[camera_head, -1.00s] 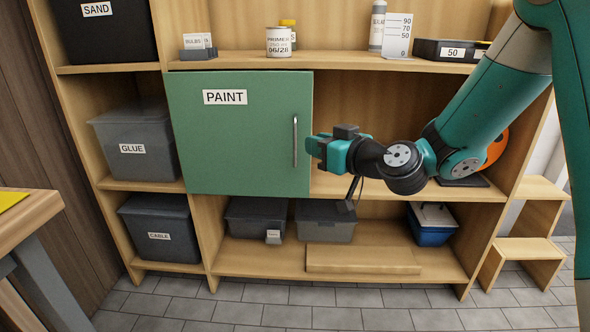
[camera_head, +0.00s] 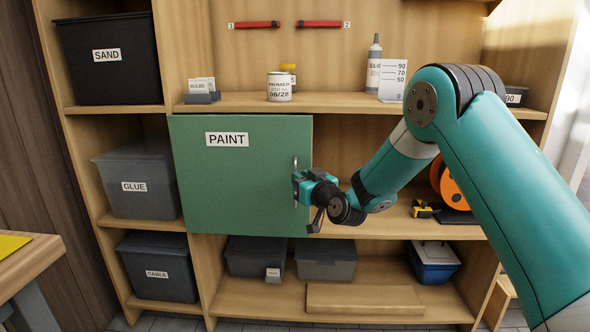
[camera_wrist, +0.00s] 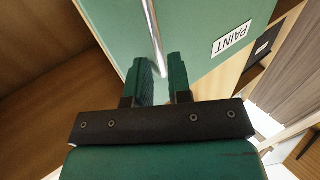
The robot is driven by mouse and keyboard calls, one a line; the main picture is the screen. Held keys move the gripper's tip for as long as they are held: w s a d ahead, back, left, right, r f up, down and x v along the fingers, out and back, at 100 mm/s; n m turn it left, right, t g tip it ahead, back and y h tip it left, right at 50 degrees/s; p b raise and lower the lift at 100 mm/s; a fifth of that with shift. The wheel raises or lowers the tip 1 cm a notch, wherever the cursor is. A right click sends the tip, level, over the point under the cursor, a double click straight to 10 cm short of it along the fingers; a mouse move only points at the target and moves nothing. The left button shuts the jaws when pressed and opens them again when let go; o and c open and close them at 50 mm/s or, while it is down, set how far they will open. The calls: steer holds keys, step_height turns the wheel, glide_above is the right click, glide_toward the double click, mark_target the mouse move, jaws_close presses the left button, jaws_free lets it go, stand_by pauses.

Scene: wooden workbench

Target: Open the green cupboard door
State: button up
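The green cupboard door (camera_head: 235,185) carries a PAINT label and looks closed in the shelf unit. It also fills the upper part of the wrist view (camera_wrist: 195,30). Its upright metal handle (camera_head: 295,165) is near the door's right edge. My gripper (camera_head: 297,188) is at the lower part of the handle. In the wrist view the handle (camera_wrist: 154,38) runs down toward the space between my two green fingers (camera_wrist: 161,82). The fingers are apart, with a gap wider than the bar. The handle's lower end is partly hidden by the gripper.
An open shelf bay right of the door holds a yellow tape measure (camera_head: 423,210) and an orange reel (camera_head: 452,187). Grey bins (camera_head: 326,260) sit below. A bench corner (camera_head: 40,250) is at the left.

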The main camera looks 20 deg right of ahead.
steer(key=x, duration=0.3)
steer(key=shift+w+a, duration=0.1)
steer(key=shift+w, duration=0.2)
